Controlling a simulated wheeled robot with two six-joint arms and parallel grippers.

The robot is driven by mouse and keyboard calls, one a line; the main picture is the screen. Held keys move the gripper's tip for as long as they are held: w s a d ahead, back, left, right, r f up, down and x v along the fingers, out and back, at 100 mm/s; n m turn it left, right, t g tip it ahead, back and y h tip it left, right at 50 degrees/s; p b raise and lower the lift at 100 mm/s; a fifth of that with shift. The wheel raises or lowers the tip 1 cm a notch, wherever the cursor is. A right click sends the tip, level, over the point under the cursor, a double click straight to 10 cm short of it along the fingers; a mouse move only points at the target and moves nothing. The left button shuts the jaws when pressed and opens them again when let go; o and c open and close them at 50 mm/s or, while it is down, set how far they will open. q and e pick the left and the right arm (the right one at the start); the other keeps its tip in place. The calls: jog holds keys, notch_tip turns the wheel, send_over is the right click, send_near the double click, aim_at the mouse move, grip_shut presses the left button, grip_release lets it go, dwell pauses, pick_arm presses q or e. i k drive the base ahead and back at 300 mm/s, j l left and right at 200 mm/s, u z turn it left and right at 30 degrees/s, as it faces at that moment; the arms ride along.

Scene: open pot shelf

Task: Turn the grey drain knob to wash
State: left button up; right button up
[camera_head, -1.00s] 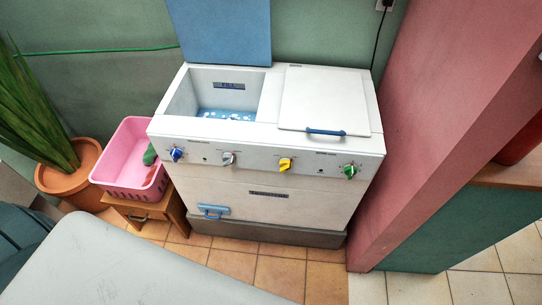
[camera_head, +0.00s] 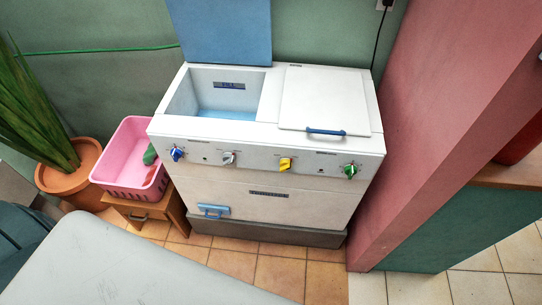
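The grey drain knob (camera_head: 228,158) is on the front panel of a white twin-tub washing machine (camera_head: 270,196), second from the left. It is small, and I cannot read which setting it points to. A blue knob (camera_head: 177,154) is to its left. A yellow knob (camera_head: 285,164) and a green knob (camera_head: 350,170) are to its right. The left tub (camera_head: 226,112) is open, with a blue lid (camera_head: 222,32) standing up behind it. The right tub is covered by a closed white lid (camera_head: 322,100) with a blue handle. Neither of my grippers is in view.
A pink basket (camera_head: 128,160) with green and red items stands on a small wooden stool (camera_head: 142,216) left of the machine. A potted plant (camera_head: 72,180) is farther left. A pink wall (camera_head: 440,110) borders the right. Tiled floor (camera_head: 280,275) is bare in front.

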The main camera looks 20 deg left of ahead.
aim_at(228, 158)
jog(key=k+j+u, duration=0.1)
jog(key=u, duration=0.85)
